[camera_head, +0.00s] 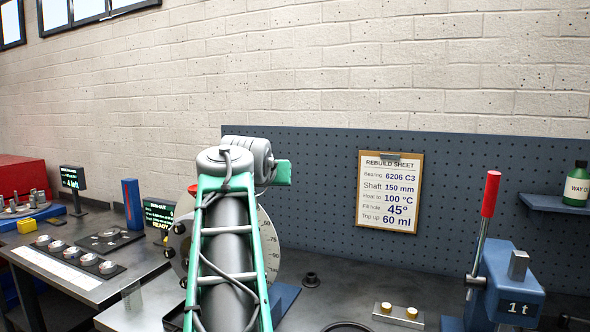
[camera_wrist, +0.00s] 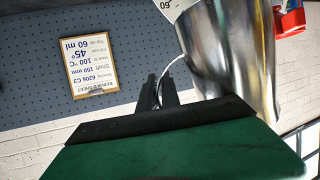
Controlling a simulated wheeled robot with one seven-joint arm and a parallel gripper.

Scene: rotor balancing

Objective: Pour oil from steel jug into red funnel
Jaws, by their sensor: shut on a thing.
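The steel jug (camera_wrist: 235,45) fills the upper right of the upside-down wrist view, with a thin curved handle at its left. My gripper (camera_wrist: 163,88) has its dark fingers shut on that handle. In the head view my arm hides the jug and the fingers. A red piece (camera_head: 193,188), which looks like the red funnel, shows beside my arm at the rim of the pale graduated disc (camera_head: 283,250). No oil stream is visible.
A press with a red-handled lever (camera_head: 490,195) stands at the right. A rebuild sheet (camera_head: 390,192) hangs on the pegboard (camera_head: 320,165). A side bench with metal parts (camera_head: 75,250) is at the left.

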